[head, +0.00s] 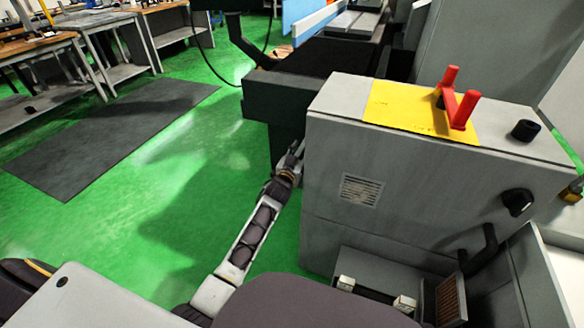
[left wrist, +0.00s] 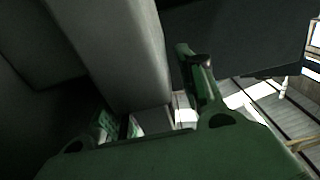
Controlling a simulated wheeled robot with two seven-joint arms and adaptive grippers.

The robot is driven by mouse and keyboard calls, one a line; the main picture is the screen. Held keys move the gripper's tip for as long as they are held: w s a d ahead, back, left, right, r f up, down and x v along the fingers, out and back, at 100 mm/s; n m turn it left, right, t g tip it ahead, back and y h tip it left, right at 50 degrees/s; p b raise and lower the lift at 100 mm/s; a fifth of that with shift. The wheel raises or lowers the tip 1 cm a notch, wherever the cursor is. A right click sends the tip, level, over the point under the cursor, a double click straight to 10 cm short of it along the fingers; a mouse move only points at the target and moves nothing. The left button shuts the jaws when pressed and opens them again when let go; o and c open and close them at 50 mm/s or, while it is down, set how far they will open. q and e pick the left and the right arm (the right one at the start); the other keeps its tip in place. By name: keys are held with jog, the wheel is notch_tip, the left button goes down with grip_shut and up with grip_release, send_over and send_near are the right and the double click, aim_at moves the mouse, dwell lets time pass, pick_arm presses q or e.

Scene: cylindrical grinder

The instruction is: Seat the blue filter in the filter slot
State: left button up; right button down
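I cannot make out a blue filter for certain in either view. An open compartment (head: 385,272) at the foot of the grey cabinet (head: 400,180) holds a brown finned panel (head: 450,300) on its right. Two pale blocks (head: 345,283) lie at its front; whether this is the filter slot I cannot tell. My left gripper (head: 297,152) is low beside the cabinet's left face, with its tips partly hidden by the corner. In the left wrist view one finger (left wrist: 200,80) stands apart from the other, which a grey surface partly covers. No object shows held. My right gripper does not show.
A yellow plate (head: 400,107) with a red handle (head: 458,98) and a black knob (head: 525,130) are on the cabinet top. A dark machine body (head: 300,85) with a blue panel (head: 315,22) stands behind. Green floor (head: 200,190) and a dark mat (head: 110,130) lie clear at left.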

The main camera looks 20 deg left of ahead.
pick_arm(q)
jog(key=s, duration=1)
jog(key=shift+s+a, duration=0.2)
jog(key=shift+s, duration=0.2)
dwell(1.3)
